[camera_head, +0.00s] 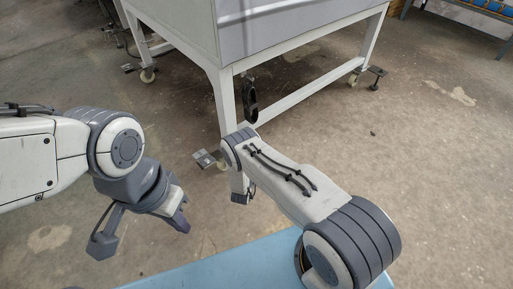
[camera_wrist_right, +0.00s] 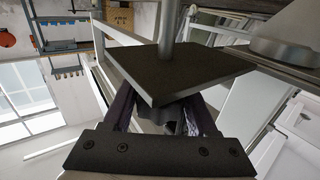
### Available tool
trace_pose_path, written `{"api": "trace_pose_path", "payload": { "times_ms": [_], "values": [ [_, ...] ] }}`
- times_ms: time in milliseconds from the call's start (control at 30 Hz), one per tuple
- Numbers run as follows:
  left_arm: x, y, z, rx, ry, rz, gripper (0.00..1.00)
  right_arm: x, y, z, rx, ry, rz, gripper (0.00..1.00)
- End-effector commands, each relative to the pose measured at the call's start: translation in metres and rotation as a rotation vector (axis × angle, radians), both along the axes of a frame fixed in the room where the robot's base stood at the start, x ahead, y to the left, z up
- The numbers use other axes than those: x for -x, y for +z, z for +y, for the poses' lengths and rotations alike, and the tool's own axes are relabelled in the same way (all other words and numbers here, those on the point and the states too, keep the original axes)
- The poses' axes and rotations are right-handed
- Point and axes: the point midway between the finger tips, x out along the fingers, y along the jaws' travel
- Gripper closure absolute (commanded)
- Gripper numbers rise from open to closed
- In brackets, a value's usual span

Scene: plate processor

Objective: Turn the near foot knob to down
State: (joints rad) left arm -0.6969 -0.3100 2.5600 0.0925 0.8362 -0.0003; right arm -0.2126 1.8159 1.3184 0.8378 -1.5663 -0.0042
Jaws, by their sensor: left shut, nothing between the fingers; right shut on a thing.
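The near foot of the white machine shows in the head view as a small grey plate (camera_head: 203,159) low at the near leg, partly behind my right arm. In the right wrist view its dark square plate (camera_wrist_right: 178,68) fills the middle, with a round metal rod (camera_wrist_right: 170,22) rising from it. The near foot knob (camera_wrist_right: 184,117) is a dark shape partly hidden by the plate. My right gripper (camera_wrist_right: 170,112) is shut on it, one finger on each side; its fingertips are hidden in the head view. My left gripper (camera_head: 180,217) is shut and empty, above the floor at the left.
The white machine frame (camera_head: 222,98) stands on several legs, with castors (camera_head: 147,75) and other foot plates (camera_head: 376,71) farther back. A black item (camera_head: 250,100) hangs under the machine. The floor (camera_head: 440,150) at the right is clear.

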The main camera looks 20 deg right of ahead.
Motion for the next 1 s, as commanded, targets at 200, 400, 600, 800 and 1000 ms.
{"api": "trace_pose_path", "payload": {
  "times_ms": [200,400,600,800,1000],
  "values": [
    [0.000,-0.028,0.000,0.000,0.000,0.000,1.00,0.002,-0.006,-0.001,-0.003,-0.200,-0.001,0.97],
    [0.000,-0.054,0.000,0.000,0.000,0.000,1.00,0.006,-0.007,-0.005,-0.004,-0.381,-0.001,0.97],
    [0.000,-0.078,0.000,0.000,0.000,0.000,1.00,0.010,-0.007,-0.008,-0.004,-0.528,0.000,0.97],
    [0.000,-0.094,0.000,0.000,0.000,0.000,1.00,0.013,-0.005,-0.010,-0.003,-0.628,0.002,0.97],
    [0.000,-0.101,0.000,0.000,0.000,0.000,1.00,0.015,-0.003,-0.011,-0.004,-0.682,0.003,0.97]
  ]
}}
